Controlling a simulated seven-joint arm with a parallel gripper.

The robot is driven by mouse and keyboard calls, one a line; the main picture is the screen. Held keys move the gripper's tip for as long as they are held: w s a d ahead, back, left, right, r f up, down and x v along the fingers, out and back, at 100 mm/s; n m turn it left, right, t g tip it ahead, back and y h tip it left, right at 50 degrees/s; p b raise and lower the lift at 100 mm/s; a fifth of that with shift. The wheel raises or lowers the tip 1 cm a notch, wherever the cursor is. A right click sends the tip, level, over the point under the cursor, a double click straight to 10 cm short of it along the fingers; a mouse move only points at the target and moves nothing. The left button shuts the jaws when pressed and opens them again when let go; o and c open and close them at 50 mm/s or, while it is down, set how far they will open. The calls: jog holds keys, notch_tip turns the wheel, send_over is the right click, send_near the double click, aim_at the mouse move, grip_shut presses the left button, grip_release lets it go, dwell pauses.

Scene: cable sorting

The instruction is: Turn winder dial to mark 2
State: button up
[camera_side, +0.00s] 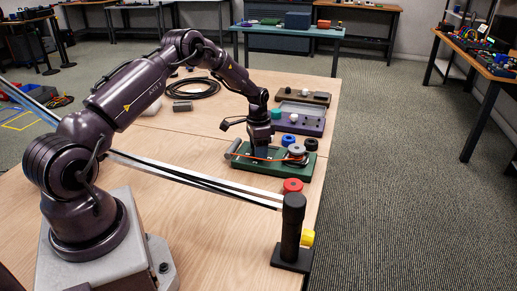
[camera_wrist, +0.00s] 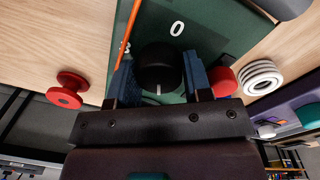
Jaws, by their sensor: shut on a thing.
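In the wrist view, the black round winder dial (camera_wrist: 160,66) sits on a green board (camera_wrist: 225,30). A short white line shows on the dial, pointing toward the bottom of the picture. A white "0" (camera_wrist: 177,28) is printed on the board above the dial; no mark 2 can be seen. My gripper (camera_wrist: 160,80) is shut on the dial, with one blue finger on each side of it. In the side view, my gripper (camera_side: 263,152) is down over the green board (camera_side: 245,167), and it hides the dial there.
An orange cable (camera_wrist: 127,32) runs over the board, left of the dial. A red spool (camera_wrist: 68,90) lies left of the board; a white ribbed spool (camera_wrist: 262,78) and a red piece (camera_wrist: 222,82) are at right. In the side view, a black post (camera_side: 292,225) stands at the near table edge.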

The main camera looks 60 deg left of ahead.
jog(key=shift+w+m, duration=0.1)
jog(key=shift+m, duration=2)
jog(key=o, duration=0.6)
jog(key=shift+o, duration=0.2)
notch_tip(320, 180, up, 13)
jog(key=shift+w+a, duration=0.15)
jog(key=shift+a, duration=0.1)
